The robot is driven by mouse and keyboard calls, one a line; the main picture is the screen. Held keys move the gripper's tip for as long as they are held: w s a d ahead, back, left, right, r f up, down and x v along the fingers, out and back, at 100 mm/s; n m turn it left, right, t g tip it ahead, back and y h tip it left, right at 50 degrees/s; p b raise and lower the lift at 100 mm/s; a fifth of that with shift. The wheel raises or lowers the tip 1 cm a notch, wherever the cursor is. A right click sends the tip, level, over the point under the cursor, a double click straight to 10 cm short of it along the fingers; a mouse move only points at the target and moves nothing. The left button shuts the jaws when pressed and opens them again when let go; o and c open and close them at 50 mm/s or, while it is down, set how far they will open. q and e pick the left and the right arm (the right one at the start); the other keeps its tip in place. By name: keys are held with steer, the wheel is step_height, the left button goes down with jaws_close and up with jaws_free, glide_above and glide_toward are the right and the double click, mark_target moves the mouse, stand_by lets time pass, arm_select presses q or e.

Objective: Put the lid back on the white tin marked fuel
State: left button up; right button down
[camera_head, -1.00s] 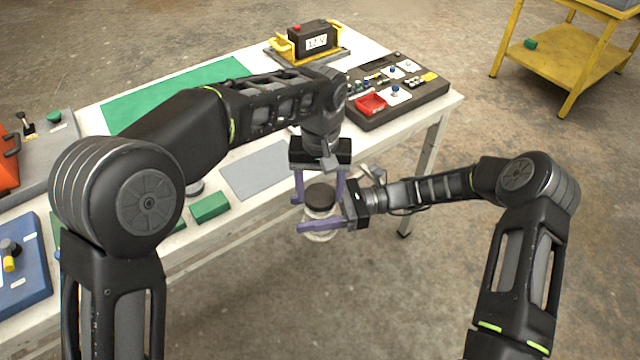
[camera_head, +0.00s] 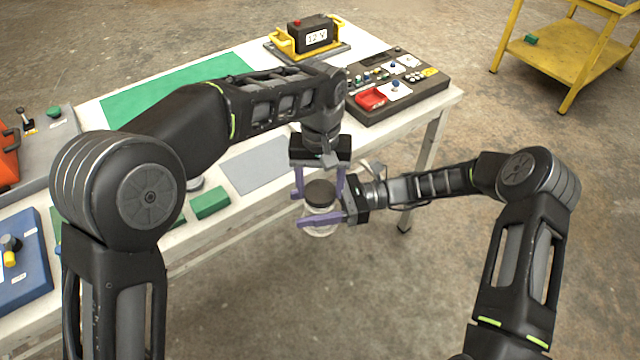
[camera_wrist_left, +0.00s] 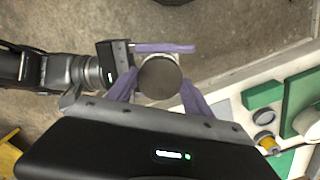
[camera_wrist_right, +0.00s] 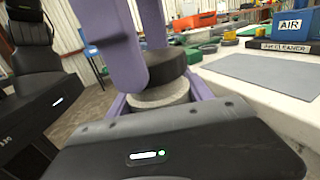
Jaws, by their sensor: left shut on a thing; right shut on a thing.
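The dark round lid (camera_head: 320,192) is held between the purple fingers of my left gripper (camera_head: 319,188), in front of the table edge. It also shows from above in the left wrist view (camera_wrist_left: 158,78). The pale tin (camera_head: 319,230) is directly below, between the fingers of my right gripper (camera_head: 322,219), which comes in from the right. In the right wrist view the lid (camera_wrist_right: 168,68) is at the top of the speckled grey-white tin (camera_wrist_right: 160,97). I cannot tell whether it is seated or just above the rim. No marking on the tin is legible.
The white table (camera_head: 272,208) lies behind and left of the grippers, with a grey mat (camera_head: 262,167) and a green block (camera_head: 210,203) near its front. A dark control panel (camera_head: 400,90) is at the right end. Open floor lies in front; a yellow cart (camera_head: 555,60) stands far right.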

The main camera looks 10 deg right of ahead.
arm_select(q)
steer(key=shift+f, duration=0.55)
